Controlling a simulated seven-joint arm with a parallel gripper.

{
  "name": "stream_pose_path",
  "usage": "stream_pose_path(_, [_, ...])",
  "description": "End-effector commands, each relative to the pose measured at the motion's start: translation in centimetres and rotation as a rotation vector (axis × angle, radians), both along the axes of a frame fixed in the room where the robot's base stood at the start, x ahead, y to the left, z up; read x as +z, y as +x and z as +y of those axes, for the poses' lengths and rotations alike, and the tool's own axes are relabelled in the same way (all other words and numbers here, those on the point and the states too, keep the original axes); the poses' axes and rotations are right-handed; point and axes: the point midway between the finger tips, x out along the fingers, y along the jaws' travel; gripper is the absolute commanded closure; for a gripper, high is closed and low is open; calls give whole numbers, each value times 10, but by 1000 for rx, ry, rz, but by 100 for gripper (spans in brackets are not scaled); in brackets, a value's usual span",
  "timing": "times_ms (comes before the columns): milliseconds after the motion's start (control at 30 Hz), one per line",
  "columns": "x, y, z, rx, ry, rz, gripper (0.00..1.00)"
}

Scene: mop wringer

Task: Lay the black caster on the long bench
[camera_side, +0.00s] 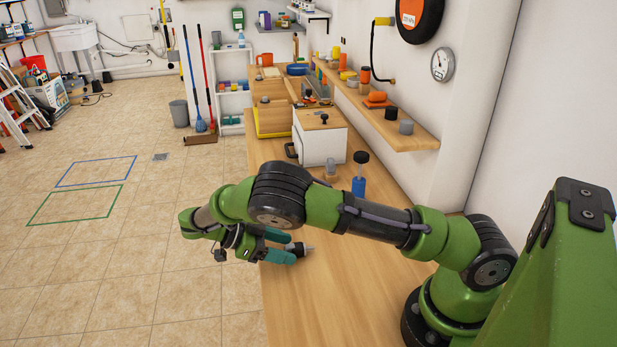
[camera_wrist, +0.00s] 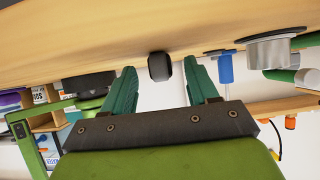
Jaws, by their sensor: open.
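My gripper (camera_side: 289,248) is low over the near part of the long bench (camera_side: 330,300), its two teal fingers apart. A small dark piece, which looks like the black caster (camera_side: 303,248), is at the fingertips, over or on the bench. In the wrist view the picture is turned over, with the bench (camera_wrist: 60,40) along the top. There the rounded black caster (camera_wrist: 160,66) appears between the open fingers of my gripper (camera_wrist: 165,72), with gaps on both sides. It seems to touch the bench surface.
A wall shelf (camera_side: 405,138) with small jars runs along the right. The bench front is mostly clear.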

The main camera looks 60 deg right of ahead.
Motion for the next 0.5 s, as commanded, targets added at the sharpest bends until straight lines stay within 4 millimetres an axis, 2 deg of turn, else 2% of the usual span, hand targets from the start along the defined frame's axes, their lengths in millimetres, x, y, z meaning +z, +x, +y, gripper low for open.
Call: stream_pose_path(500, [31,39,38,1,-3,-1,41])
